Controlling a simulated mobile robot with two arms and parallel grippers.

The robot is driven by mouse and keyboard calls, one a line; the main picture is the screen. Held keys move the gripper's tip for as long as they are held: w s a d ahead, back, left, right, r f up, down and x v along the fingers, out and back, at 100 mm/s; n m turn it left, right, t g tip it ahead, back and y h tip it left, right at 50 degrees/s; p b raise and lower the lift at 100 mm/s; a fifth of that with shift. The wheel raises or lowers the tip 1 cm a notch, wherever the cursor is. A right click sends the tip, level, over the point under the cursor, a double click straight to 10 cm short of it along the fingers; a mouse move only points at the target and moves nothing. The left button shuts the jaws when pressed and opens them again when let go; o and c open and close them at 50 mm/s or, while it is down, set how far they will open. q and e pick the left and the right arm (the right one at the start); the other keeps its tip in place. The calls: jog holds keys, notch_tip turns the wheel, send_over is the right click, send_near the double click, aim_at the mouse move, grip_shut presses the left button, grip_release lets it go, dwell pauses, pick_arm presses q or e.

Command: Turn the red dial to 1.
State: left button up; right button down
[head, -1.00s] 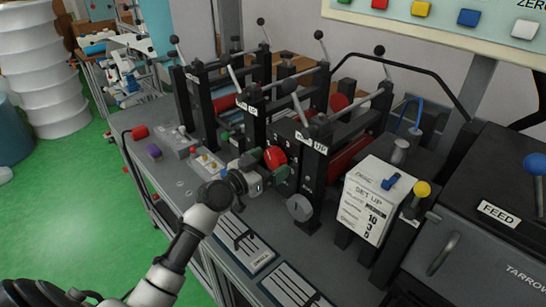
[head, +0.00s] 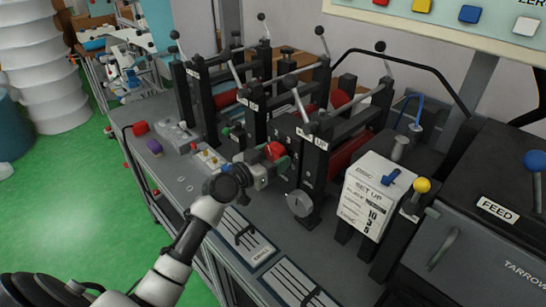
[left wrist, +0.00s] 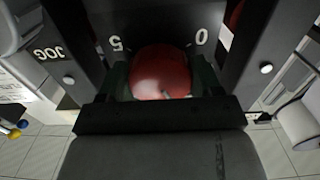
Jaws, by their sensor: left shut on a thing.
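The red dial (head: 275,150) sits on the dark front plate of the middle machine unit. In the left wrist view the dial (left wrist: 158,72) is a round red knob between my two fingers, with a small pale mark near its lower edge. The upside-down figures 5 and 0 show on the dark plate around it; the other figures are hidden. My left gripper (head: 274,164) is shut on the dial, with a finger at each side in the left wrist view. I cannot tell which figure the dial points to. My right gripper is in neither view.
A grey round knob (head: 300,203) stands close to the right of my gripper. A white SET UP card block (head: 368,198) with a blue clip stands further right. Black levers rise behind the dial.

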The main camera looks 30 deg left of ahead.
pick_arm(q)
jog(key=shift+n, duration=0.3)
jog(key=n, duration=0.3)
jog(key=shift+n, duration=0.4)
jog(key=n+p, duration=0.1)
jog(key=n, duration=0.4)
dwell(0.3)
jog(key=o, duration=0.9)
jog(key=shift+o, duration=0.2)
jog(key=shift+s, duration=0.15)
